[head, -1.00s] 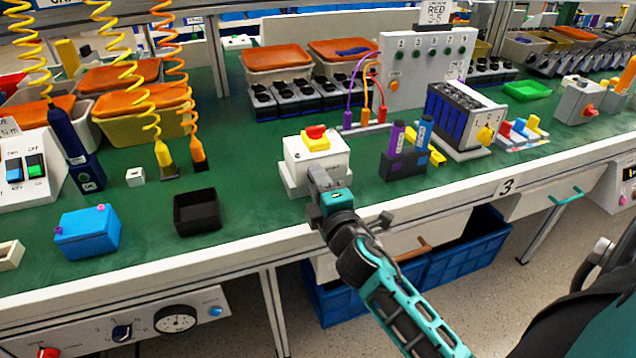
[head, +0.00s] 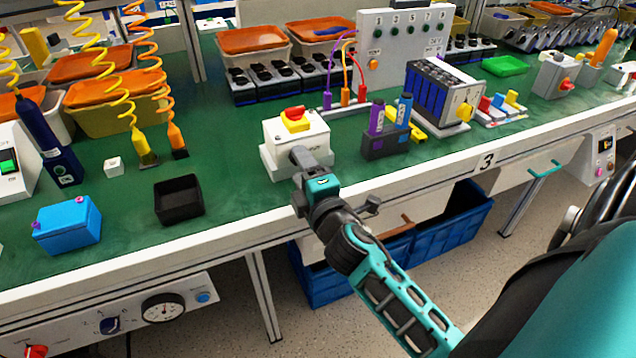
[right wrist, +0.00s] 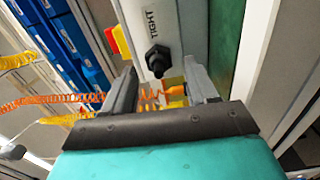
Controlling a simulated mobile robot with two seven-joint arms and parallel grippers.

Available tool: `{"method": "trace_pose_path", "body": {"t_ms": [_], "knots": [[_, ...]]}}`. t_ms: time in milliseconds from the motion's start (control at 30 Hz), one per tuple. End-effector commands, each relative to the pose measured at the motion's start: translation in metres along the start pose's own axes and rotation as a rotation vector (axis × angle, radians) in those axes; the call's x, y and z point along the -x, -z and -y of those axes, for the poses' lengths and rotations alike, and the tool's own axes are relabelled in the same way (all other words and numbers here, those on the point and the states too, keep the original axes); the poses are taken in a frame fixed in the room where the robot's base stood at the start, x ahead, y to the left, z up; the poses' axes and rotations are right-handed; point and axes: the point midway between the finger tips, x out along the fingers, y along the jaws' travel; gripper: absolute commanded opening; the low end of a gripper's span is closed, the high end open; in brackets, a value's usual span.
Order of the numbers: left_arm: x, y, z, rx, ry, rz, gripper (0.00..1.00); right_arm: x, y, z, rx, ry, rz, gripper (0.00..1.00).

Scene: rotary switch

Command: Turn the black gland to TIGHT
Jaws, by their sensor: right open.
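A white switch box (head: 285,140) with a red knob on a yellow plate (head: 295,119) stands near the table's front edge. In the right wrist view, the black gland (right wrist: 158,60) sticks out of the box's pale side (right wrist: 150,22), beside the printed word TIGHT (right wrist: 152,22). My right gripper (head: 302,158) is at the front of the box in the head view and hides the gland there. In the right wrist view, my right gripper (right wrist: 162,82) is open, its fingers on either side of the gland's line; I cannot tell whether they touch it. My left gripper is not in view.
A holder (head: 385,142) with purple and blue tools stands right of the box. A black open bin (head: 178,200) and a blue box (head: 68,225) stand to the left. Green table top is free between the bin and the switch box. Coiled cords hang at upper left.

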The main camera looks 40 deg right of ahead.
Motion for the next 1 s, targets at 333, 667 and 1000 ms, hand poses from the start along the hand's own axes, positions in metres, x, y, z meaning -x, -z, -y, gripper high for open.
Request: {"method": "trace_pose_path", "body": {"t_ms": [333,667,1000], "knots": [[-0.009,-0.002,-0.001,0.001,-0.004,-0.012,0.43,0.07,-0.001,0.004,-0.001,0.004,0.003,0.58],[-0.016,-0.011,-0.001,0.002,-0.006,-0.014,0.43,0.109,0.0,0.002,-0.001,0.002,0.002,0.58],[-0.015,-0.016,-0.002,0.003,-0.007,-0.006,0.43,0.113,0.0,-0.001,0.0,0.0,0.001,0.58]]}}
